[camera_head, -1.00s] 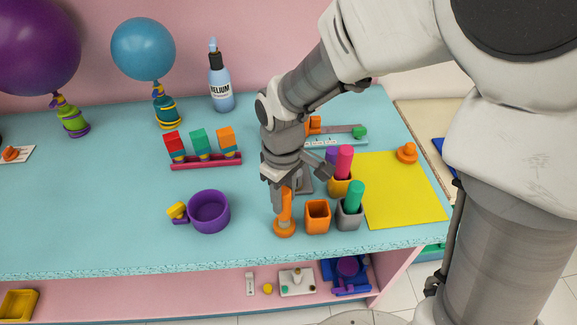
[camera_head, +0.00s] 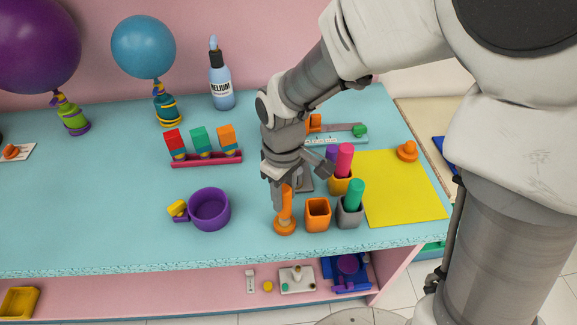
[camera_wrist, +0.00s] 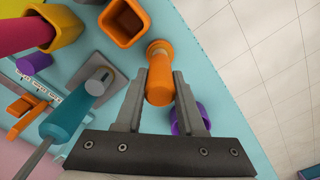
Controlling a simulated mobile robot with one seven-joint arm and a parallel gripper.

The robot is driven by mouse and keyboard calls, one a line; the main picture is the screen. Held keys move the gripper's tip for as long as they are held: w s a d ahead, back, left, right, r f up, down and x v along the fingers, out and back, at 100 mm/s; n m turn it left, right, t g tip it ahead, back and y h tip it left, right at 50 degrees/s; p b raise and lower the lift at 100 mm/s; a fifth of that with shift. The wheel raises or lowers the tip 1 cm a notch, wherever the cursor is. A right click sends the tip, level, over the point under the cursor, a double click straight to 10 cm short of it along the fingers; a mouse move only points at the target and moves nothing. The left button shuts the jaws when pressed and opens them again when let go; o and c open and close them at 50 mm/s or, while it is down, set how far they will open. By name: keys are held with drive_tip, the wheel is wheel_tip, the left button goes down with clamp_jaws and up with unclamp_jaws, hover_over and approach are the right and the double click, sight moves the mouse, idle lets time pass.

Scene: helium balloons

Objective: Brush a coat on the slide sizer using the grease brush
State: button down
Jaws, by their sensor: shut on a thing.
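An orange upright tool (camera_head: 285,210) with a round foot stands on the table; I take it to be the grease brush, though no bristles show. My gripper (camera_head: 283,190) reaches down over it. In the wrist view my gripper (camera_wrist: 161,82) has its two fingers shut on the top of the orange handle (camera_wrist: 159,85). The slide sizer (camera_head: 340,140) appears to be the pale blue ruled base with an orange block and a green end, at the back right. My arm hides its left part. It shows in part in the wrist view (camera_wrist: 36,82).
Right of the tool are an orange cup (camera_head: 317,215), a grey cup (camera_head: 349,217) with a green stick, and a yellow cup (camera_head: 341,187) with a pink one. A purple bowl (camera_head: 209,210) stands left. A yellow mat (camera_head: 400,190) lies right. The front left is clear.

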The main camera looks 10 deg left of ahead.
drive_tip(key=shift+r+p, duration=2.75)
drive_tip(key=shift+r, duration=0.75)
